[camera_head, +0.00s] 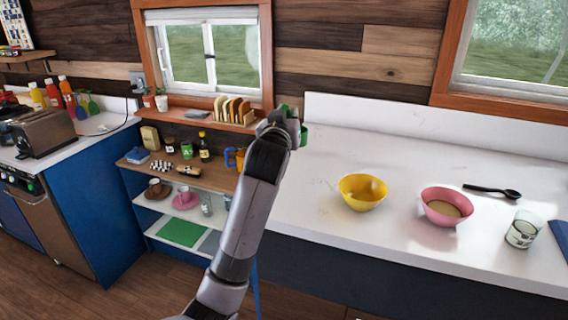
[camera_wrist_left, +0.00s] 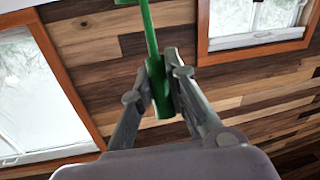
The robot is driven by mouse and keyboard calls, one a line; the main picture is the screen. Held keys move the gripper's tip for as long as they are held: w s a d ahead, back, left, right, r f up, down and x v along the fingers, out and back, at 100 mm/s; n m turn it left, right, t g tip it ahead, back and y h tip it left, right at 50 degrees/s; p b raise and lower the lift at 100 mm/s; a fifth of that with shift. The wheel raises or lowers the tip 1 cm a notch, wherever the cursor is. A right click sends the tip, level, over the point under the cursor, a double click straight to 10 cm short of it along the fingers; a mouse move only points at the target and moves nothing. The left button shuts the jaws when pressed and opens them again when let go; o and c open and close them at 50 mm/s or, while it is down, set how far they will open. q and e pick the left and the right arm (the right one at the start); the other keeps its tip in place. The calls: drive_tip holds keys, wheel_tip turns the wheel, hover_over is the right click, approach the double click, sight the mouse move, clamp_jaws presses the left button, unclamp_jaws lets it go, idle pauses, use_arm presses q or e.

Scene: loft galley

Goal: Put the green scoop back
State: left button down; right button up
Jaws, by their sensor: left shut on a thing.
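My left gripper (camera_head: 281,121) is raised in front of the wall, at the left end of the white counter (camera_head: 330,205). The green scoop (camera_head: 303,136) shows only in part behind the gripper. In the left wrist view the gripper (camera_wrist_left: 163,88) is shut on the scoop's green handle (camera_wrist_left: 151,38), one finger on each side. The scoop's far end runs out of the top of that view. My right gripper is not in view.
On the counter stand a yellow bowl (camera_head: 362,206), a pink bowl (camera_head: 431,218) and a patterned cup (camera_head: 522,236), with a black spoon (camera_head: 492,191) behind. A toast rack (camera_head: 233,124) is on the window sill, above a shelf (camera_head: 222,180) with mugs and bottles. The counter's left part is clear.

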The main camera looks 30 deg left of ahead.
use_arm(q)
wheel_tip(320, 180, down, 13)
drive_tip(key=shift+a+p, duration=0.15)
drive_tip(key=shift+p, duration=0.2)
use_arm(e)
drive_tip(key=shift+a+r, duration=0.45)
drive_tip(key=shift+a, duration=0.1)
use_arm(q)
drive_tip(key=shift+f, duration=0.1)
drive_tip(key=c, duration=1.6)
unclamp_jaws()
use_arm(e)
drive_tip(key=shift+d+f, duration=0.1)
